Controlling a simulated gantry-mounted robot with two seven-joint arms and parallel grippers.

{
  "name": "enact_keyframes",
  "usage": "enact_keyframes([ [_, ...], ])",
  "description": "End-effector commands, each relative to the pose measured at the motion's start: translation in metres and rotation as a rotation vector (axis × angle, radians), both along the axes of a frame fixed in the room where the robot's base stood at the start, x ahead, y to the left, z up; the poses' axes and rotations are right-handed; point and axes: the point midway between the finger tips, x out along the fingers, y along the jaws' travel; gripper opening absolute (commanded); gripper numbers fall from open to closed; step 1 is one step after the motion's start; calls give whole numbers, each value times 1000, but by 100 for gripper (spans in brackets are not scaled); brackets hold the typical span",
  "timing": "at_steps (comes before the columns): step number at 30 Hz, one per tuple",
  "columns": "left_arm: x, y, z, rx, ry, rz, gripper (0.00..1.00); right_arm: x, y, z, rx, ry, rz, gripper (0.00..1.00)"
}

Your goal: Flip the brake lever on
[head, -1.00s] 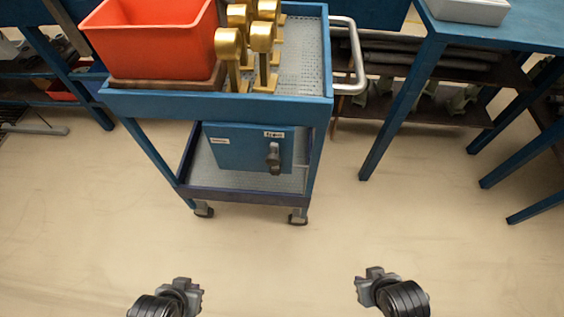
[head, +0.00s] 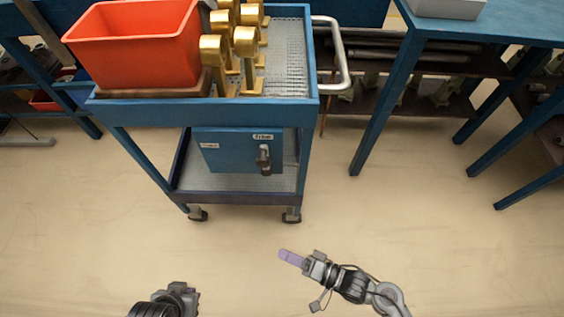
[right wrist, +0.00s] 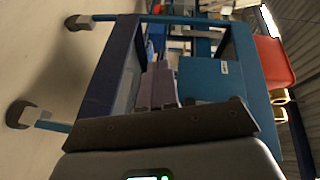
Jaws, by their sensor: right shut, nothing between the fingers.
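The brake lever (head: 264,158) is a dark grey handle on the front of a blue box (head: 226,152), under a small white label. The box sits on the lower shelf of the blue cart. The lever appears to hang downward. My right gripper (head: 281,253) is shut and empty, in front of the cart and below the box in the head view, apart from the lever. In the right wrist view its fingers (right wrist: 158,84) point toward the cart and the blue box (right wrist: 210,78); the lever cannot be made out there. My left gripper (head: 180,288) is at the bottom; its fingers are not clear.
The blue cart (head: 215,112) carries an orange bin (head: 135,45) and several gold pieces (head: 246,45) on top. A metal handle (head: 345,60) sticks out at its right. A blue table (head: 490,28) stands at the right. The floor in front of the cart is clear.

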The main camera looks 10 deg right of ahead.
Motion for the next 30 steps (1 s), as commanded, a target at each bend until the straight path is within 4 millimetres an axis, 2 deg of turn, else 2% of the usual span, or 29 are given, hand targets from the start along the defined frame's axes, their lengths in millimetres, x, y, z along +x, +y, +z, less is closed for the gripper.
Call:
enact_keyframes([
  [5, 0, -2, 15, -7, 0, 4, 0, 6, -18, 16, 297, 139, 172, 0],
  [9, 0, -2, 27, -8, 0, 6, 0, 33, -60, 41, 461, 247, 275, 0],
  [15, 0, -2, 39, -8, -1, 5, 0, 89, -112, 74, 437, 248, 302, 0],
  [18, 0, -2, 43, -7, -1, 4, 0, 116, -127, 96, 398, 205, 296, 0],
  [24, 0, 0, 48, 0, -1, 0, 0, 148, -137, 137, 359, 124, 305, 0],
  [30, 0, 1, 48, 5, -2, -4, 0, 157, -138, 149, 353, 97, 309, 0],
])
